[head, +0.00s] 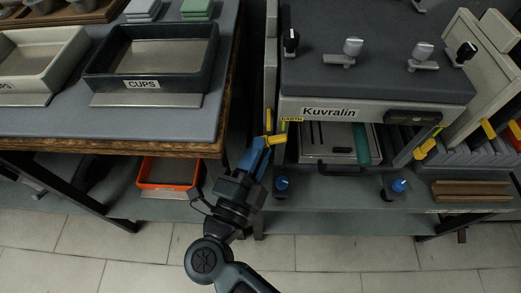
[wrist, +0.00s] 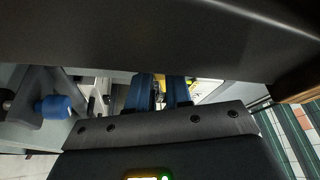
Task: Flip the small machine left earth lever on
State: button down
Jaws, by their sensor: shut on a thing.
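The small machine (head: 370,60) is a dark-topped unit with a "Kuvralin" name plate on its front. A yellow lever (head: 273,139) sits at its front left corner, beside a small yellow "EARTH" label (head: 291,119). My gripper (head: 260,146) reaches up to this lever from below left, and its blue fingers are shut on it. In the wrist view the two blue fingers (wrist: 159,92) stand on either side of a yellow part (wrist: 160,82), mostly hidden. The lever's exact angle is hard to tell.
Another yellow lever (head: 428,143) is at the machine's front right. Blue knobs (head: 281,183) stand below the machine. A counter with a "CUPS" tray (head: 150,96) is close on the left. An orange tray (head: 168,174) lies on the shelf beneath. The tiled floor in front is clear.

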jog(key=shift+a+r+m+g, duration=0.15)
jog(key=shift+r+m+g, duration=0.2)
jog(key=shift+m, duration=0.55)
jog(key=c, duration=1)
grip_release()
jog(key=shift+c, duration=0.2)
jog(key=v, duration=0.7)
jog(key=shift+s+p, duration=0.4)
jog(key=shift+a, duration=0.1)
